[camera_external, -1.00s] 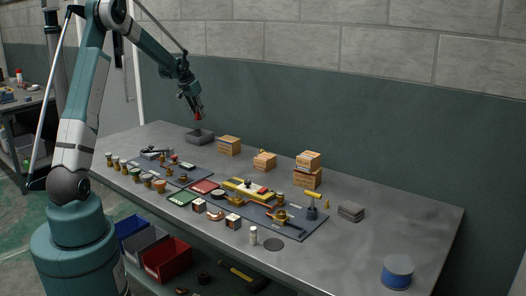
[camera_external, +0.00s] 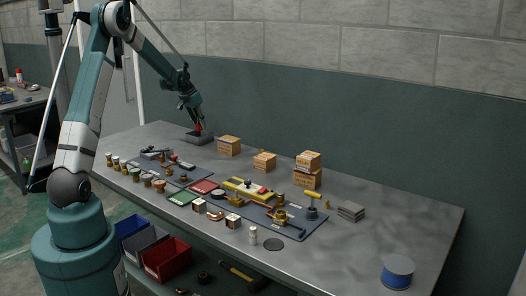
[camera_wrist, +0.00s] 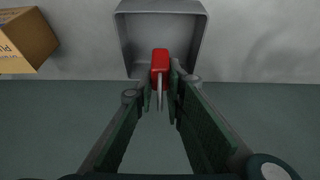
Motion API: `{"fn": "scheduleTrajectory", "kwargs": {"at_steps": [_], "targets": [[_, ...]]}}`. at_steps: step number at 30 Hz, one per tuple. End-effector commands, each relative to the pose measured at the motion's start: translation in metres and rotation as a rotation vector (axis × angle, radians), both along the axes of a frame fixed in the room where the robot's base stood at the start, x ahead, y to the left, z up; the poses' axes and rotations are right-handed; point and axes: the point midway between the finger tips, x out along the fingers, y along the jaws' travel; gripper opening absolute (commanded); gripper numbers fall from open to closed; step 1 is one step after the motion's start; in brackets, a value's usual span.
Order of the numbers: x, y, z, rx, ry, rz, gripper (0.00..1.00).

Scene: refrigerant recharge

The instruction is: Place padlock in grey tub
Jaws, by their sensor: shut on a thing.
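The padlock is red with a thin metal shackle; it shows in the wrist view (camera_wrist: 160,64) and in the external view (camera_external: 198,128). My gripper (camera_wrist: 162,88) is shut on the padlock, its fingers on both sides of the shackle and the red body beyond the tips. The grey tub (camera_external: 190,138) stands at the far end of the table. In the wrist view the grey tub (camera_wrist: 126,45) opens around and beyond the padlock, which appears over its near side. I cannot tell whether the padlock touches the tub. In the external view my gripper (camera_external: 196,118) is just above the tub.
A cardboard box (camera_external: 229,146) stands right of the tub and shows at the wrist view's upper left (camera_wrist: 22,42). More cardboard boxes (camera_external: 265,161) stand farther right. Dark mats with tools and fittings (camera_external: 250,206) cover the table's middle.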

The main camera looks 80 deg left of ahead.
Motion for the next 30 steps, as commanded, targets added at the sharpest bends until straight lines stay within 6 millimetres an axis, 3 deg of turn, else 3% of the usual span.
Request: {"fn": "scheduleTrajectory", "kwargs": {"at_steps": [6,17,30], "targets": [[0.0,0.0,-0.018,0.0,0.0,0.0,0.0],[0.0,0.0,-0.02,0.0,0.0,0.0,0.0],[0.0,0.0,-0.056,0.0,0.0,0.0,0.0]]}}
